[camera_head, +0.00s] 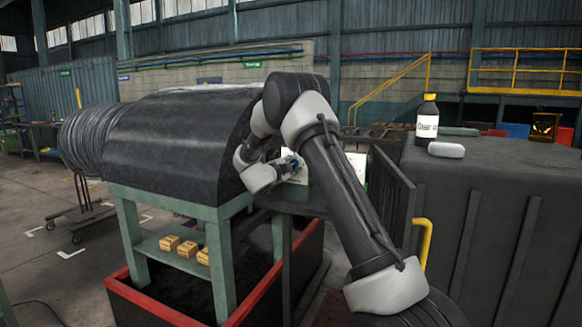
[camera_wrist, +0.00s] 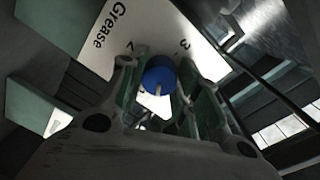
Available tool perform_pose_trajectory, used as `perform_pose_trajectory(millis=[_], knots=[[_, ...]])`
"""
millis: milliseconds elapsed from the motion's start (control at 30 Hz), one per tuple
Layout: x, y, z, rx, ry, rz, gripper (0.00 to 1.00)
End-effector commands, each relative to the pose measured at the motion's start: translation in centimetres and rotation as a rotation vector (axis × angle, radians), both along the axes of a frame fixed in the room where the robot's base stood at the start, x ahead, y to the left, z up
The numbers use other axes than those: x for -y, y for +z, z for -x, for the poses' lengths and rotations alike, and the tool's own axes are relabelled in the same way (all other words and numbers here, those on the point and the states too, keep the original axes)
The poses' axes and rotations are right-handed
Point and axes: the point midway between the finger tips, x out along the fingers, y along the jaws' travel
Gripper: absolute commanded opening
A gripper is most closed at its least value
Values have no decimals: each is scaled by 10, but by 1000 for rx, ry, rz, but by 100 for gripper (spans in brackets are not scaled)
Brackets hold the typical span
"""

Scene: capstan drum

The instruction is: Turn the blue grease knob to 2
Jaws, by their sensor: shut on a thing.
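The blue grease knob (camera_wrist: 158,73) is round, with a white pointer line on its face that points down in the wrist view. It sits on a white plate (camera_wrist: 103,55) printed "Grease", with a 3 above right of the knob and a partly hidden digit above left, perhaps a 2. Other marks beside the knob are covered by the fingers. My gripper (camera_wrist: 155,82) has its fingers on both sides of the knob and is shut on it. In the head view my gripper (camera_head: 290,166) is at the white panel, and the knob is mostly hidden by my arm.
A large dark drum (camera_head: 180,135) on a green stand is left of my gripper. A dark cabinet (camera_head: 490,185) at the right bears a labelled bottle (camera_head: 427,120) and a grey rounded object (camera_head: 446,150). A dark guard panel (camera_head: 390,190) stands close right of my arm.

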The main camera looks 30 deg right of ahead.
Motion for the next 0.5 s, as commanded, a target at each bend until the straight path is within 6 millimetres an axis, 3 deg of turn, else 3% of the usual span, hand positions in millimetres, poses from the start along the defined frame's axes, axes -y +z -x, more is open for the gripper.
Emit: perform_pose_trajectory(millis=[500], knots=[[1, -1, 2, 385, -3, -302, 8]])
